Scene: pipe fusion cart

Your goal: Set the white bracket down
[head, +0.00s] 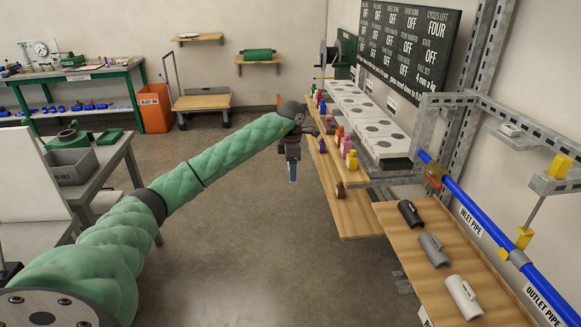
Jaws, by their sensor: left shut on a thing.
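My left gripper (292,155) hangs at the end of the green-sleeved arm, pointing down, just left of the wooden shelf with bottles. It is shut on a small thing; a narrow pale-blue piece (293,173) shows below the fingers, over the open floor. I cannot tell from this view whether that is a white bracket. On the wooden shelf (420,290) at the right lie a black, a grey and a white half-round piece (464,297); the white one is nearest. My right gripper is out of view.
Small coloured bottles (349,150) stand on the stepped shelf (346,212). A row of white panels with dark discs (375,130) runs behind them. A blue pipe (487,218) and metal frame flank the right wall. The floor in the middle is clear.

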